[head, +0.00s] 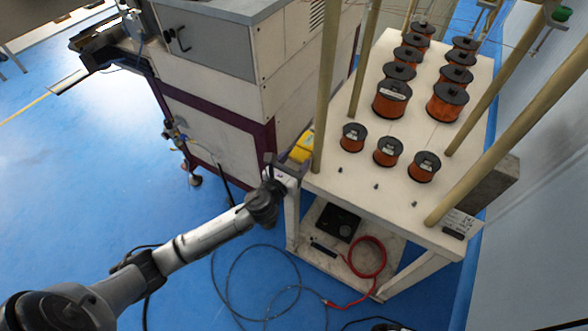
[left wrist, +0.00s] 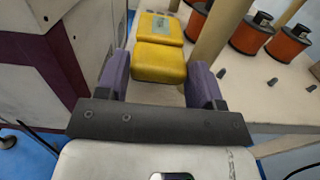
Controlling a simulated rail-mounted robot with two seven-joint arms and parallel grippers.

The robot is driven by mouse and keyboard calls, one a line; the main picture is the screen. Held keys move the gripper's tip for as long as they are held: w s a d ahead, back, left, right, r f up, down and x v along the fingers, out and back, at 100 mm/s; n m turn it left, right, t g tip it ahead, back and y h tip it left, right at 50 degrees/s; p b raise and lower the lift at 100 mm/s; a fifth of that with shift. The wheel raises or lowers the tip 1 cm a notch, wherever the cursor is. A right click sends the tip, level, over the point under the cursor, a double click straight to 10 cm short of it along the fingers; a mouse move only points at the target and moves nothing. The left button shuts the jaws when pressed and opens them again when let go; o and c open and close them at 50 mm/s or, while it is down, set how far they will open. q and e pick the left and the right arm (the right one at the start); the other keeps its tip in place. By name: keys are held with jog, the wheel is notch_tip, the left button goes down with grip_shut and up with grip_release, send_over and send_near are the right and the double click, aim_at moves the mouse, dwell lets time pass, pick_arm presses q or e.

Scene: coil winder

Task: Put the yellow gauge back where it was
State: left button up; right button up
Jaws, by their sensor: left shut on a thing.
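The yellow gauge (head: 302,147) is at the near left corner of the white spool table (head: 350,186), beside a tan post. My left gripper (head: 290,161) reaches in from the lower left and is shut on the gauge. In the left wrist view the gauge (left wrist: 160,62) lies between the two purple fingers, with a small display on its far part. I cannot tell whether its underside touches the table top. My right gripper is not in view.
Tan posts (head: 329,90) rise from the table edges. Copper wire spools (head: 392,99) stand in rows on top, with small pegs in front. A grey machine cabinet (head: 225,80) stands close on the left. A red cable (head: 368,258) lies on the lower shelf.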

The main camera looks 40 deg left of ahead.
aim_at(294, 168)
pick_arm(q)
notch_tip(294, 168, down, 3)
jog(key=shift+f+b, duration=0.1)
jog(key=shift+b, duration=0.55)
jog(key=shift+s, duration=0.15)
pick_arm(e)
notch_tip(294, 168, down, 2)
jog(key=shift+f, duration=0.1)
pick_arm(q)
jog(key=shift+f, duration=0.1)
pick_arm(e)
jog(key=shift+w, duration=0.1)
pick_arm(q)
jog(key=shift+f, duration=0.15)
jog(key=o, duration=1.2)
jog(key=shift+c, duration=0.2)
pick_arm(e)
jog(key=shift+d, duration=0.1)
